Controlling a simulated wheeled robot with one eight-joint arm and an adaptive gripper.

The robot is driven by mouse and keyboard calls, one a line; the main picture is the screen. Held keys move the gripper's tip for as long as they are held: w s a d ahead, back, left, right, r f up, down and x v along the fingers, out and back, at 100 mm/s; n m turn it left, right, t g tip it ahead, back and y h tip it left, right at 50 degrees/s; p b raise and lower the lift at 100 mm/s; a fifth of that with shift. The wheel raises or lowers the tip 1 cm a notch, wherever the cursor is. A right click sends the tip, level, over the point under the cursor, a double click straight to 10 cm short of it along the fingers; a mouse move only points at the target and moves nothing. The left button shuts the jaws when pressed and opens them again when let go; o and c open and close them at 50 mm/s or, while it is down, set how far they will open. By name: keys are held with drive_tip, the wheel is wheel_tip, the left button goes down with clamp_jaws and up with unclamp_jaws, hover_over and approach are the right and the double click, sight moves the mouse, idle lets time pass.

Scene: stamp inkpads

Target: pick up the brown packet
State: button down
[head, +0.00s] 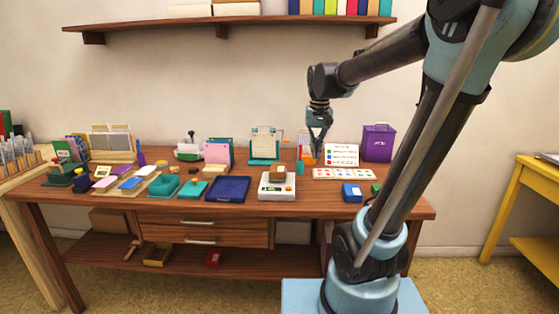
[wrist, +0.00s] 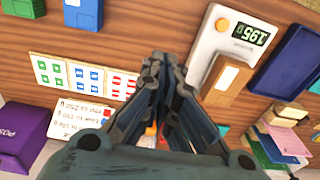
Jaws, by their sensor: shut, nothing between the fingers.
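The brown packet (head: 277,170) sits on the white scale (head: 277,193) near the front middle of the table. In the wrist view the packet (wrist: 227,82) lies on the scale (wrist: 212,45), right of my fingers, and the display reads 195. My gripper (head: 318,152) points down above the back of the table, right of and behind the packet, apart from it. In the wrist view my gripper (wrist: 163,60) has its fingertips together with nothing held.
A dark blue tray (head: 228,188) lies left of the scale. A teal cup (head: 300,167), a sheet of stamps (head: 343,174), a sign (head: 341,155), a purple box (head: 378,143) and a blue inkpad (head: 352,192) stand to its right. A shelf (head: 230,24) hangs above.

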drive_tip(key=w+a+r+g, duration=0.1)
drive_tip(key=w+a, duration=1.2)
drive_tip(key=w, duration=0.3)
wheel_tip(320, 180, down, 9)
drive_tip(key=shift+s+r, duration=0.1)
drive_tip(key=s, duration=0.2)
drive_tip(key=shift+s, duration=0.35)
drive_tip(key=shift+s+a, duration=0.1)
drive_tip(key=shift+s, duration=0.6)
drive_tip(key=shift+s, duration=0.1)
drive_tip(key=shift+s, duration=1.3)
